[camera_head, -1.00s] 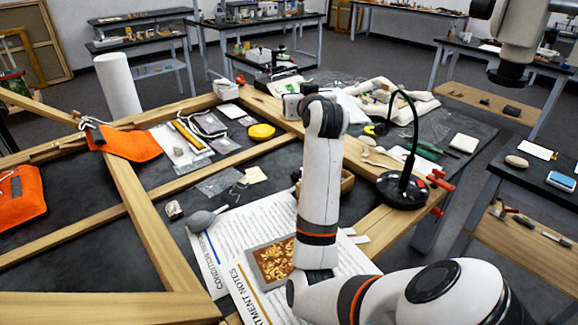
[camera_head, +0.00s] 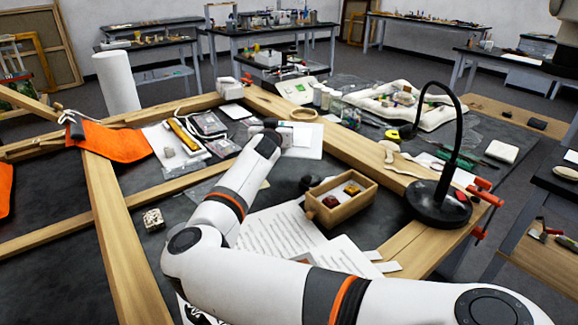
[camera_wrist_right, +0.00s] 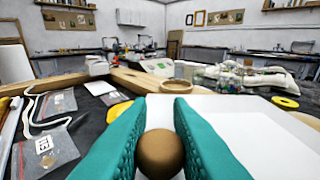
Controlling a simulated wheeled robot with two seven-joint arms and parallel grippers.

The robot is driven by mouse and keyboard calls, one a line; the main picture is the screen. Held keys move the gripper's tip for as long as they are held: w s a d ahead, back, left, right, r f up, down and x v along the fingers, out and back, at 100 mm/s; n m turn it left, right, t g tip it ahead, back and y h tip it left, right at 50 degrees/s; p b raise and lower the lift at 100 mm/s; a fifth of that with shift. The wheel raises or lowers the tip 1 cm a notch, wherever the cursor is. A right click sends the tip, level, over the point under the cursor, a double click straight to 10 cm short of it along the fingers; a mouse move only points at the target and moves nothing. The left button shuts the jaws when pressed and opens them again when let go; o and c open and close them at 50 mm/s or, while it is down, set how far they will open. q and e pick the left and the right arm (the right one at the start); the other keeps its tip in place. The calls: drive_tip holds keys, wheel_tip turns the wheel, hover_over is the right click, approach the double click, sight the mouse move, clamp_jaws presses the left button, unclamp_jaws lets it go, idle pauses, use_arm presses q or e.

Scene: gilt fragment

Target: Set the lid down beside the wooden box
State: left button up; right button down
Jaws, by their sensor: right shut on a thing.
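The wooden box (camera_head: 336,214) stands open on the dark table right of my right forearm in the head view. A dark red piece and an amber piece lie in it. My right gripper (camera_head: 272,126) is beyond the box to the left, near a white sheet or board (camera_head: 305,143). In the right wrist view its teal fingers (camera_wrist_right: 158,125) are shut on a round brown knob (camera_wrist_right: 158,153), apparently the lid's. My left gripper is not in view.
A wooden ring (camera_head: 304,115) lies just past the white sheet. A black lamp (camera_head: 438,203) stands right of the box. Bagged items (camera_head: 207,123) lie to the left. A wooden frame (camera_head: 107,225) crosses the table. Printed sheets (camera_head: 280,232) lie before the box.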

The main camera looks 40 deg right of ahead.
wheel_tip(320, 180, down, 8)
drive_tip(key=shift+s+f, duration=0.1)
drive_tip(key=shift+f, duration=0.05)
idle(0.3)
drive_tip(key=shift+f+b, duration=0.3)
drive_tip(key=shift+f, duration=0.3)
drive_tip(key=c, duration=1.3)
unclamp_jaws()
drive_tip(key=shift+r, duration=0.1)
